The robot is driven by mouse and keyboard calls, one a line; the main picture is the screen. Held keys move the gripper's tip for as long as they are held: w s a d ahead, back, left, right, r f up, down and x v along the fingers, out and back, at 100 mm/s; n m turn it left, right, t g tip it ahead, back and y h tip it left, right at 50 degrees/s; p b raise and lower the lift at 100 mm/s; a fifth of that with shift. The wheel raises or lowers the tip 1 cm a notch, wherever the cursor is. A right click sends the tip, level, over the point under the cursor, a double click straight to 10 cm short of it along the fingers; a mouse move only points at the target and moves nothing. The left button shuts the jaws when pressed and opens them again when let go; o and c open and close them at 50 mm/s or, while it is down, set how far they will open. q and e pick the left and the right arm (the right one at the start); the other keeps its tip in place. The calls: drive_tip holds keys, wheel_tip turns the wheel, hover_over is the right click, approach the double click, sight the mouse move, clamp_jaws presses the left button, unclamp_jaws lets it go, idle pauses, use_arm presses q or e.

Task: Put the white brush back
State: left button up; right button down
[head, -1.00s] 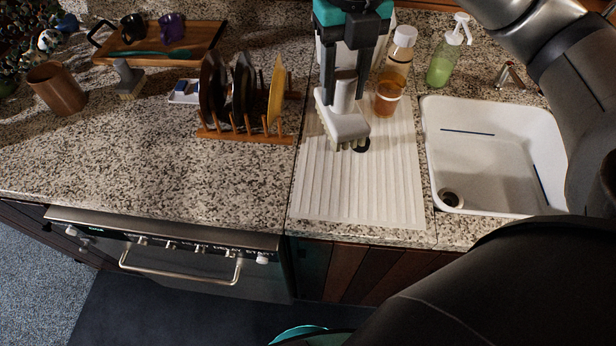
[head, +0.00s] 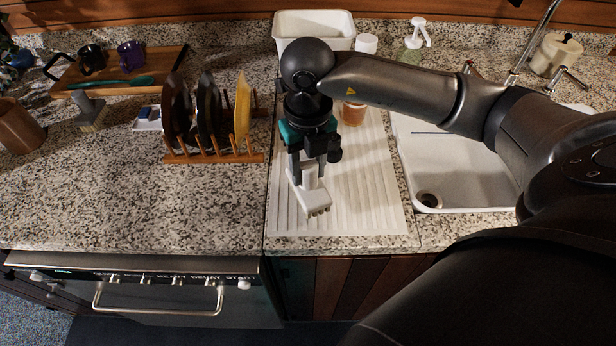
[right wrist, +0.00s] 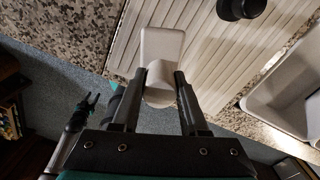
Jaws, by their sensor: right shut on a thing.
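The white brush (head: 313,200) is in my right gripper (head: 312,172), which is shut on its handle. The brush hangs bristles down over the ribbed white drainboard (head: 355,205); I cannot tell whether it touches it. In the right wrist view the brush's pale block (right wrist: 163,45) and handle (right wrist: 160,85) show between the fingers of my right gripper (right wrist: 161,80). My left gripper (right wrist: 84,108) seems to show small and dark at the left of that view, its opening unclear.
A wooden rack (head: 215,157) with plates stands left of the drainboard. A grey-handled brush (head: 90,112) and a wooden tray (head: 175,58) lie further left. The white sink (head: 460,180) is at right. A white bin (head: 312,22) and an amber bottle (head: 354,113) are behind. The counter's front left is clear.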

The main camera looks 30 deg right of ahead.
sight(308, 180)
drive_tip(key=shift+f, duration=1.45)
drive_tip(key=shift+f, duration=0.1)
drive_tip(key=shift+c, duration=2.2)
unclamp_jaws()
wheel_tip(308, 180, up, 12)
drive_tip(key=shift+r, duration=0.15)
